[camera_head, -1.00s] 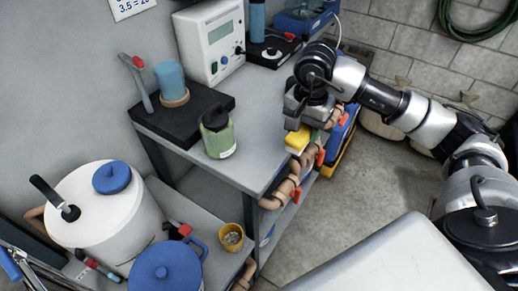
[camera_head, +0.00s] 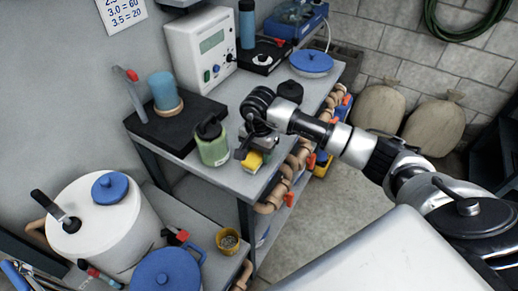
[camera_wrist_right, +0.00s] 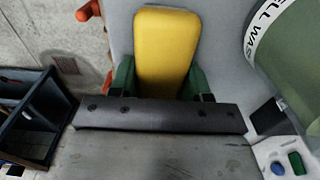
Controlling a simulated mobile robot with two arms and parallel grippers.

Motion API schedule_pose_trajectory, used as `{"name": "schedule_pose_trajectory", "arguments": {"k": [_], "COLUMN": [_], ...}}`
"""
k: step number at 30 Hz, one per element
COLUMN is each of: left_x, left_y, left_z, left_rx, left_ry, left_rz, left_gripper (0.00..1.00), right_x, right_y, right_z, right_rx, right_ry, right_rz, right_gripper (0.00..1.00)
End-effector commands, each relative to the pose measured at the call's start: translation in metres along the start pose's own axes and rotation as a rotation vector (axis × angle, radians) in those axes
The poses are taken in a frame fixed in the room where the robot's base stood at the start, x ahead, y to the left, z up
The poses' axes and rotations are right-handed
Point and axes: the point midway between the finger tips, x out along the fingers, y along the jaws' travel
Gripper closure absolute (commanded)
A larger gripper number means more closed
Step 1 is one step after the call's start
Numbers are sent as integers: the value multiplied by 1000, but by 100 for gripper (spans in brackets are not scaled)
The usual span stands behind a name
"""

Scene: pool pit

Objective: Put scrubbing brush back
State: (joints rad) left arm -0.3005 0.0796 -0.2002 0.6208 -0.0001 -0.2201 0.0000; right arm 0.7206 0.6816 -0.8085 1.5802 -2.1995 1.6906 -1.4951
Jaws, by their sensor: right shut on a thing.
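The scrubbing brush (camera_head: 252,161), seen as a yellow block, is in my right gripper (camera_head: 254,148) in the head view. That gripper is low at the front edge of the grey bench (camera_head: 232,176), just right of the green bottle (camera_head: 214,152). In the right wrist view the brush's yellow face (camera_wrist_right: 165,50) shows between green parts on both sides, with a dark bar of my gripper below it. The brush's underside is hidden, so I cannot tell whether it touches the bench. My left gripper is not in view.
The green bottle stands close beside the gripper. A black pad with a blue cup (camera_head: 166,92) is farther left. Pipes with red handles (camera_head: 285,199) run along the bench's front. A blue lid (camera_head: 311,63) and a meter (camera_head: 200,50) stand behind. Bare bench lies between.

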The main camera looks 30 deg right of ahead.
Motion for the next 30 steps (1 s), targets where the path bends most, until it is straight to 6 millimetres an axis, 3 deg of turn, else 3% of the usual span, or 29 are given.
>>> {"name": "schedule_pose_trajectory", "arguments": {"k": [8, 9, 13, 25, 30], "left_x": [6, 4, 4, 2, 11], "left_y": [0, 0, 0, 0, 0], "left_z": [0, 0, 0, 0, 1], "left_rx": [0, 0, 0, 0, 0], "left_ry": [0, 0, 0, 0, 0], "left_rz": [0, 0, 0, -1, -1], "left_gripper": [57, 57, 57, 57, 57], "right_x": [4, 2, 2, -5, -36], "right_y": [0, 0, 0, 0, -1], "right_z": [0, 0, 0, 0, -1], "right_rx": [0, 0, 0, 0, -1], "right_ry": [0, 0, 0, 1, 4], "right_rz": [-1, -1, 0, -2, -6], "right_gripper": [75, 46, 27, 27, 27]}}
